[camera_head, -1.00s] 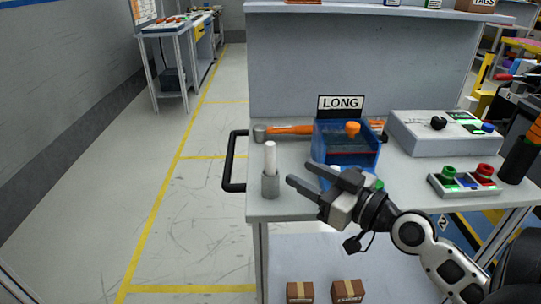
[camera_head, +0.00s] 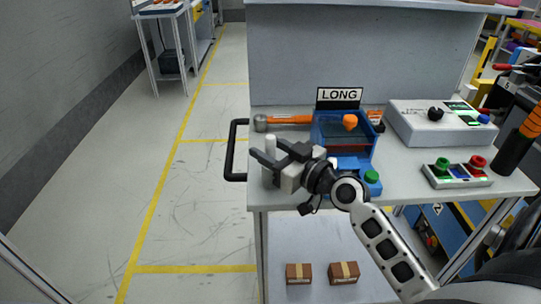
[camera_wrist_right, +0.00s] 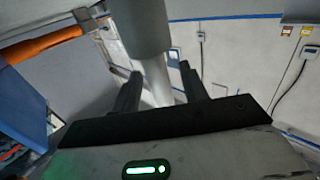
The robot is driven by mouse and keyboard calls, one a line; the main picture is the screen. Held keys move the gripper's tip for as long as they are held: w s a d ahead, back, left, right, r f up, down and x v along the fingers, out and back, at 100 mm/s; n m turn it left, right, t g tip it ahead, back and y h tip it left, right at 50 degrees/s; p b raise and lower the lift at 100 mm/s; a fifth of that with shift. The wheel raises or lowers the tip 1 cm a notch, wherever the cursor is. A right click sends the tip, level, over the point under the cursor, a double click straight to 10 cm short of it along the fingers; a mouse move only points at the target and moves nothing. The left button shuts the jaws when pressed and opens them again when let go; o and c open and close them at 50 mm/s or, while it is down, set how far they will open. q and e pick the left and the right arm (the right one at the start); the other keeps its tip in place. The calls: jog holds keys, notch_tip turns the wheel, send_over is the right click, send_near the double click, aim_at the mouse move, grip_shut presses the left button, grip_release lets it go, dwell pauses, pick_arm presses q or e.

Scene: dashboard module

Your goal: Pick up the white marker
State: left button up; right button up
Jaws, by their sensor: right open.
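The white marker (camera_head: 270,146) stands upright in a small grey holder (camera_head: 267,180) at the left front of the table. My right gripper (camera_head: 264,149) is at the marker, its fingers pointing left across it. In the right wrist view, the marker (camera_wrist_right: 157,76) shows between the two open fingers (camera_wrist_right: 160,84), with the grey holder (camera_wrist_right: 141,24) at the top of the picture. I cannot tell whether either finger touches the marker. My left gripper is not in view.
A hammer with an orange handle (camera_head: 290,119) lies behind the marker. A blue box (camera_head: 329,130) with a LONG sign (camera_head: 340,94) stands to the right. A button panel (camera_head: 456,174) and a grey control box (camera_head: 426,128) are farther right. A black rail (camera_head: 232,150) runs along the table's left edge.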

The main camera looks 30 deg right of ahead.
grip_shut()
